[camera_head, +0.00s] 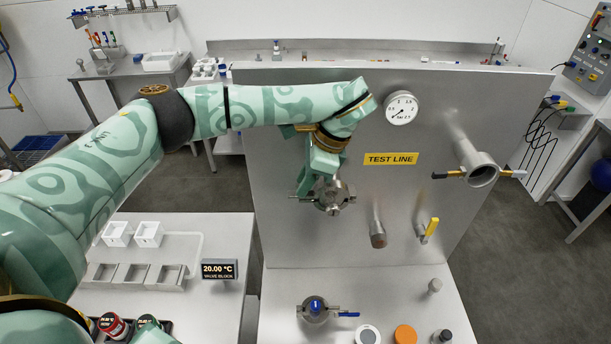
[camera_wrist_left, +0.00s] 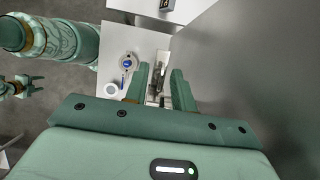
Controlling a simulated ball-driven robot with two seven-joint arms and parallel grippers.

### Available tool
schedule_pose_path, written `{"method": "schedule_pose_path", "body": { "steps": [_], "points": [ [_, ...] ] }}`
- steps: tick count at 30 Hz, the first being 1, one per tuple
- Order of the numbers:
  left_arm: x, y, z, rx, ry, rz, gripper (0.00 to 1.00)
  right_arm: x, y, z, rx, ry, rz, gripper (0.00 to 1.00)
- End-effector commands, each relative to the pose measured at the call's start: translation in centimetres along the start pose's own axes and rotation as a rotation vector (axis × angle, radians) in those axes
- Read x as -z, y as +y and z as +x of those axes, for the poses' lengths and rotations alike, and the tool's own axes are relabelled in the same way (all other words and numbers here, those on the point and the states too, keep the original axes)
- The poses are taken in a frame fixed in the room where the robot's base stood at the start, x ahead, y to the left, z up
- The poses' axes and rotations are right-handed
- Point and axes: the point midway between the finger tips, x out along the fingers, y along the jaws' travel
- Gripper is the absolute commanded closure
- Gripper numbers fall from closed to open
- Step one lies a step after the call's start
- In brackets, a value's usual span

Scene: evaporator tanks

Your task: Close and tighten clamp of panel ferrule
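The panel ferrule clamp (camera_head: 333,196) is a round steel fitting on the front of the upright steel panel (camera_head: 300,235), below the gauge. My left gripper (camera_head: 322,170) reaches it from above and partly covers it. In the left wrist view its two green fingers (camera_wrist_left: 159,88) stand apart, with the steel of the clamp (camera_wrist_left: 157,80) between them. I cannot tell whether they press on it, nor whether the clamp is closed. My right gripper (camera_wrist_left: 32,85) is open and empty at the far left of the left wrist view, away from the panel. It is not seen in the head view.
A pressure gauge (camera_head: 401,108) and the TEST LINE label (camera_head: 391,159) are right of my wrist. A pipe stub (camera_head: 481,172) with handles and a yellow-handled valve (camera_head: 429,230) stick out further right. A blue-handled valve (camera_head: 316,308) stands on the lower ledge.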

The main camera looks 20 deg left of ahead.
Motion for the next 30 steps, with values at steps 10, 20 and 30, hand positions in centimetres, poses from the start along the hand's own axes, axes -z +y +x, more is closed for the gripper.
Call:
{"method": "schedule_pose_path", "body": {
  "steps": [10, 20, 30],
  "points": [
    [0.01, -0.01, -0.02, 0.001, 0.0, 0.0, 1.0, 0.05, -0.09, 0.04, 0.001, -0.001, 0.0, 0.49],
    [0.0, -0.02, -0.07, 0.016, 0.0, 0.032, 1.0, 0.14, -0.06, 0.09, 0.001, 0.001, 0.001, 0.49],
    [-0.02, 0.04, -0.09, 0.1, 0.001, 0.232, 1.0, 0.11, -0.07, 0.57, 0.001, 0.002, 0.001, 0.49]
  ]
}}
